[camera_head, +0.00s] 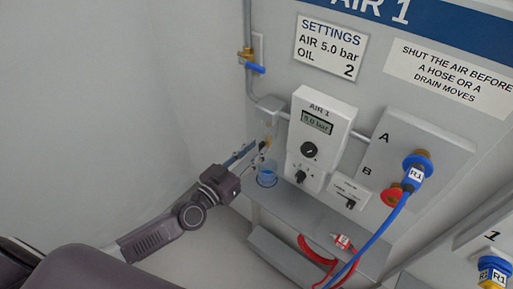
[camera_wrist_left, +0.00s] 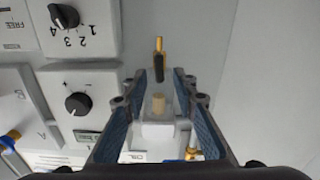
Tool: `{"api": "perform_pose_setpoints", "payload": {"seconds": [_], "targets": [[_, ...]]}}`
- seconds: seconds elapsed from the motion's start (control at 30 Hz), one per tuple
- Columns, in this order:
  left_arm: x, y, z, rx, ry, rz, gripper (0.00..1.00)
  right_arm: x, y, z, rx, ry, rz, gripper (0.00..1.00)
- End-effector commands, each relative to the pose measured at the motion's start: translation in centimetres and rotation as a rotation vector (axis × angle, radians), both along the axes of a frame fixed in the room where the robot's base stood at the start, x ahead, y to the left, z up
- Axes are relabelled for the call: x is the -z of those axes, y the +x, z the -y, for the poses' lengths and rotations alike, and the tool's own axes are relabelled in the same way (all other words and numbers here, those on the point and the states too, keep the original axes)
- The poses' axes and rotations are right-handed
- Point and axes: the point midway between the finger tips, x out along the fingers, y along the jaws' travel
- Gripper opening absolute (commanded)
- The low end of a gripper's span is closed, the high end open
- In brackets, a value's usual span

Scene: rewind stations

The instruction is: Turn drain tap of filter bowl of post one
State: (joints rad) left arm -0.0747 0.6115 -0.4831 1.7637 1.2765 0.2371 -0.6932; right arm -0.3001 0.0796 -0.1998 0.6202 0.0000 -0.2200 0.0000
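The filter bowl of post one hangs under a grey block (camera_head: 269,103) on the AIR 1 panel. In the left wrist view the picture is inverted, and a clear bowl (camera_wrist_left: 158,86) with a brass core shows beyond a pale block (camera_wrist_left: 155,136). The drain tap (camera_wrist_left: 159,50), a brass stem with a black part, stands at the bowl's end. My left gripper (camera_head: 258,152) is at the bowl; it also shows in the left wrist view (camera_wrist_left: 160,78), open, with one finger either side of the bowl and tap. Contact with the tap cannot be told. My right gripper is not in view.
A regulator box (camera_head: 320,137) with knobs stands close right of the bowl. A blue cup (camera_head: 267,178) is below on a grey shelf (camera_head: 301,203). A blue-handled valve (camera_head: 254,67) is above. Blue and red hoses hang at right. The left wall side is clear.

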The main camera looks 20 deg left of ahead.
Motion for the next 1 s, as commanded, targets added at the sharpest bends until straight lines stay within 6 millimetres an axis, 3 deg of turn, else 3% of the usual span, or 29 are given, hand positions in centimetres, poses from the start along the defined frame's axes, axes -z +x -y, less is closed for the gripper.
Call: {"api": "perform_pose_setpoints", "payload": {"seconds": [0.4,0.63,1.0], "targets": [[0.04,0.72,0.30,0.001,0.001,-0.001,0.26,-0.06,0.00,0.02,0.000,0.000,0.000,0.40],[0.03,0.70,0.29,0.001,0.001,-0.001,0.01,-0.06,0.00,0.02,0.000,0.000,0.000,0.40],[0.04,0.71,0.26,0.001,-0.016,-0.007,0.00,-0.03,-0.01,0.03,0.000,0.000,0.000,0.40]]}}
